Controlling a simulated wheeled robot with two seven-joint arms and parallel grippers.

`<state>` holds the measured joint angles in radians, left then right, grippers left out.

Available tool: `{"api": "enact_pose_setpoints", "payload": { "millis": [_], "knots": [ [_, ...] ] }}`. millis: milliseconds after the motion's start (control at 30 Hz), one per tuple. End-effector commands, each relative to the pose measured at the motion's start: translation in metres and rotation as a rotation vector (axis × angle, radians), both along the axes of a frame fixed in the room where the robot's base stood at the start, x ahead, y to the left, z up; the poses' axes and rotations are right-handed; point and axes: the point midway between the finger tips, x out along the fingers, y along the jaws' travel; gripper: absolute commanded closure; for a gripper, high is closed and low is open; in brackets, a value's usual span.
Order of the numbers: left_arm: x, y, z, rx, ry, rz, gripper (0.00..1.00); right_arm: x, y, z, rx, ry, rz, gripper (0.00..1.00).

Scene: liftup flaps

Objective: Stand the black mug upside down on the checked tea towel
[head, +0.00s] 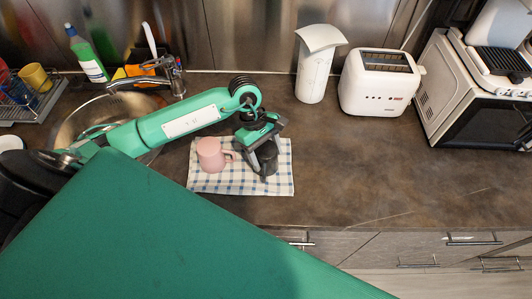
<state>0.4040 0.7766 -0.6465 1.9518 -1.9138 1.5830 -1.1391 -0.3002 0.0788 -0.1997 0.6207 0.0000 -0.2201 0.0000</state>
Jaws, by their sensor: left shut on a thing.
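My left gripper (262,150) reaches in from the left over the checked tea towel (230,185). It is shut on the black mug (267,160), which is partly hidden behind the gripper. The mug is over the right half of the towel. I cannot tell whether it touches the cloth or which way its mouth faces. A pink mug (210,154) stands on the left half of the towel, with its handle towards the black mug. My right gripper is not in view.
A sink (70,128) with a tap (140,80) lies left, beside a dish rack (30,105) and a green bottle (86,52). A white jug (315,75), a toaster (380,85) and a microwave (460,100) stand right. The counter (370,160) right of the towel is clear.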

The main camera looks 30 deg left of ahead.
Motion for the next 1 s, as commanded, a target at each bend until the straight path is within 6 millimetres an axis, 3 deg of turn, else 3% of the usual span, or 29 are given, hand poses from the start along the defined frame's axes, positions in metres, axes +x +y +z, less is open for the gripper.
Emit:
{"api": "enact_pose_setpoints", "payload": {
  "millis": [167,367,467,500,600,1000],
  "knots": [
    [-0.001,0.0,-0.009,0.004,0.006,0.0,0.65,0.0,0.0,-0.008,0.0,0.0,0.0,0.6],
    [-0.002,0.001,-0.015,0.006,0.01,0.001,0.8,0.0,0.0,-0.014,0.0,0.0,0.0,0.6],
    [-0.003,0.001,-0.015,0.006,0.012,0.0,0.8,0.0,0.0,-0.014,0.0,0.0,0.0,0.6],
    [-0.004,0.001,-0.016,0.007,0.014,0.0,0.3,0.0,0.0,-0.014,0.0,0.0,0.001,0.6],
    [-0.003,0.001,-0.016,0.006,0.012,0.0,0.13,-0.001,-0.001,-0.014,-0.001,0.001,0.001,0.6],
    [-0.002,0.0,-0.006,0.002,0.006,0.0,0.13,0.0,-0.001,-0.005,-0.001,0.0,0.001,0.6]
  ]
}}
